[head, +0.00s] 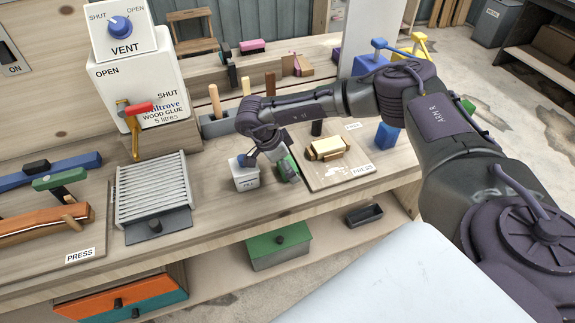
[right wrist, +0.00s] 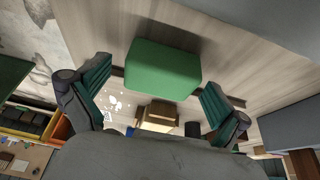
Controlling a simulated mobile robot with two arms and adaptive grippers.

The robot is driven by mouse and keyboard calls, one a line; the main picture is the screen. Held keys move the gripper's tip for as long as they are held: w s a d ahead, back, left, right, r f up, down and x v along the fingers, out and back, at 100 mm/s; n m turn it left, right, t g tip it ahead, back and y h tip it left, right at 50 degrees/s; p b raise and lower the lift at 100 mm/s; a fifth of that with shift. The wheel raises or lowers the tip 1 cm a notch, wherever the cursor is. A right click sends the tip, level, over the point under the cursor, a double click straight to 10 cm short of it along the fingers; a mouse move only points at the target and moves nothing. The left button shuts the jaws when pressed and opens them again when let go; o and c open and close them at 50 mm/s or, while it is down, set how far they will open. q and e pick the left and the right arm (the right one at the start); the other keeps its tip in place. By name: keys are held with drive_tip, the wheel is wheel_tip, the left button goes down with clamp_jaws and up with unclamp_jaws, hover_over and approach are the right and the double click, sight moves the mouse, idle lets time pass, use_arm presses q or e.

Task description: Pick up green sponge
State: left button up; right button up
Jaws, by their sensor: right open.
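The green sponge (right wrist: 163,70) is a rounded block on the wooden bench, large in the right wrist view. In the head view the sponge (head: 289,169) is partly hidden by my right gripper (head: 271,163). My right gripper points down at it from above. In the right wrist view my right gripper (right wrist: 158,85) is open, its two fingers on either side of the sponge, with gaps at both sides. I cannot tell how far the fingertips are above the bench. My left gripper is not in view.
A white box with a blue knob (head: 245,176) stands close left of the sponge. A wooden board (head: 345,178) with a tan block (head: 327,149) lies at its right. A ribbed grey rack (head: 153,190) is farther left. Bare bench lies in front of the sponge.

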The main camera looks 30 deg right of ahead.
drive_tip(key=shift+c, duration=0.3)
drive_tip(key=c, duration=1)
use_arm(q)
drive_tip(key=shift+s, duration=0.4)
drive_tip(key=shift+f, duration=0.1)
use_arm(e)
drive_tip(key=shift+r, duration=0.1)
drive_tip(key=shift+r, duration=0.3)
drive_tip(key=r, duration=0.2)
drive_tip(key=s+r+b, duration=0.1)
drive_tip(key=shift+d+r, duration=0.15)
drive_tip(key=shift+r, duration=0.2)
use_arm(q)
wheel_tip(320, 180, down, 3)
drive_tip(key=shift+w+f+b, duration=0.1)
drive_tip(key=shift+b, duration=1.05)
use_arm(e)
drive_tip(key=s+r, duration=0.2)
drive_tip(key=s, duration=0.1)
drive_tip(key=s+d+r, duration=0.1)
drive_tip(key=s+r, duration=0.1)
drive_tip(key=s, duration=0.2)
drive_tip(key=s+d+r, duration=0.1)
drive_tip(key=s+r, duration=0.1)
drive_tip(key=s, duration=0.1)
drive_tip(key=shift+s+d+r, duration=0.2)
drive_tip(key=shift+d+r, duration=0.05)
